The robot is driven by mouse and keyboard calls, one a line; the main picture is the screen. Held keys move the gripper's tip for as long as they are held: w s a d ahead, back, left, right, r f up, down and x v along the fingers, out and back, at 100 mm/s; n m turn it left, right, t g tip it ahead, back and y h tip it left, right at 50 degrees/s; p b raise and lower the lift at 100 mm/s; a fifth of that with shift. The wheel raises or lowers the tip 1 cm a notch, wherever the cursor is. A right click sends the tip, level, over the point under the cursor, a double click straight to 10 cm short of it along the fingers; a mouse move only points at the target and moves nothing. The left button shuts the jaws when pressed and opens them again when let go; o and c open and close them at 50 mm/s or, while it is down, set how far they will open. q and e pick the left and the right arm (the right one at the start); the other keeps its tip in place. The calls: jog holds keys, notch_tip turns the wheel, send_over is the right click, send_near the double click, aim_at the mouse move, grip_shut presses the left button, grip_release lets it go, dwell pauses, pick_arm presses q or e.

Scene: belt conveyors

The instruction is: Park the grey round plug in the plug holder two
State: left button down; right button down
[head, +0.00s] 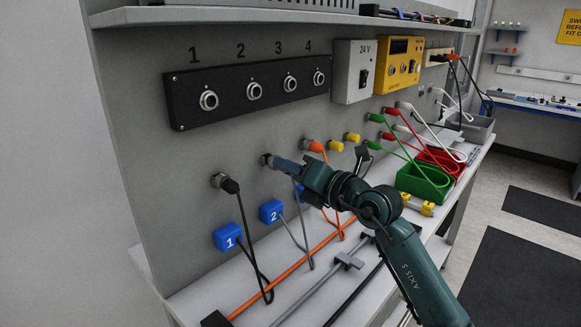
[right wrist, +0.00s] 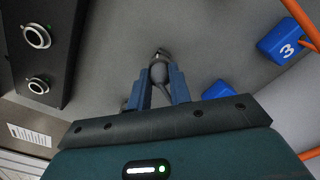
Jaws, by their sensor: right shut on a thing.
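The grey round plug (right wrist: 158,72) is between the fingers of my right gripper (right wrist: 159,88) in the right wrist view. Its front end is at a round metal socket (head: 266,159) in the grey wall panel and looks seated there. My right gripper (head: 284,166) is shut on the plug and hides most of it in the head view. A grey cable (head: 304,240) hangs below the gripper. The blue holder marked 2 (head: 271,211) is on the panel below the plug, apart from the gripper. My left gripper is not in view.
A black plug (head: 229,185) sits in the socket to the left, above blue holder 1 (head: 227,238). An orange plug (head: 315,146) is just right of my gripper. Blue holder 3 (right wrist: 282,42) shows in the wrist view.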

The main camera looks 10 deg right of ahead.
jog(key=shift+w+a, duration=0.3)
jog(key=shift+w, duration=0.15)
dwell(0.6)
jog(key=c, duration=1.2)
grip_release()
jog(key=b+v, duration=0.1)
jog(key=v, duration=1.2)
